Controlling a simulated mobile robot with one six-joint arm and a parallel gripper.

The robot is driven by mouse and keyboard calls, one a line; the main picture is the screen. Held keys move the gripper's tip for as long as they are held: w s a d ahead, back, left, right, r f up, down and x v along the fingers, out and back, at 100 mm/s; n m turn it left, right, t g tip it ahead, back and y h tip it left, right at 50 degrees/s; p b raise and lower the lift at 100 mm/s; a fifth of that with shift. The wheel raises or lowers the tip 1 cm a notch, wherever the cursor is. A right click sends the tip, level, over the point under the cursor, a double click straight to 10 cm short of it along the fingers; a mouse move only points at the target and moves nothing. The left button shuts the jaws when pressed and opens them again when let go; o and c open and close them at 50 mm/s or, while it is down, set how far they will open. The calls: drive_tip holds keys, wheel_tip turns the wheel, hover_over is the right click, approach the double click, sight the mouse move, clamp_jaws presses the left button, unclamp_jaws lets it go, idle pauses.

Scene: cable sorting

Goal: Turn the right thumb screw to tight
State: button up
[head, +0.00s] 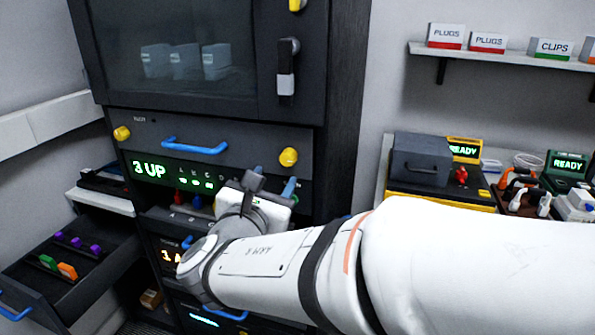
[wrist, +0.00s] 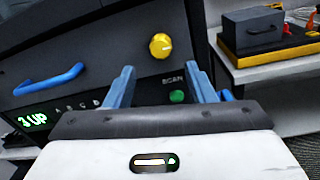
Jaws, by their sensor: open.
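The right thumb screw is a yellow knob (head: 289,157) at the right end of the dark drawer panel with a blue handle. It also shows in the wrist view (wrist: 160,46), with a pale mark on its face pointing roughly to the right. The left thumb screw (head: 122,133) is a yellow knob at the panel's other end. My gripper (wrist: 158,80) is open and empty, its two blue fingers below the right knob in the picture and apart from it. In the head view my gripper's fingers (head: 273,180) show just below that knob, partly hidden by my wrist.
The blue drawer handle (head: 195,146) lies left of the knob. A green "3 UP" display (head: 149,169) is below it. A green SCAN button (wrist: 177,97) shows between my fingers. An open drawer (head: 75,255) juts out at lower left. A bench with a grey box (head: 421,160) stands right.

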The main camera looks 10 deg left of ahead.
sight(286, 161)
drive_tip(key=w, duration=0.7)
drive_tip(key=shift+w+d, duration=0.15)
drive_tip(key=shift+d, duration=0.05)
drive_tip(key=shift+c, duration=0.2)
drive_tip(key=c, duration=0.9)
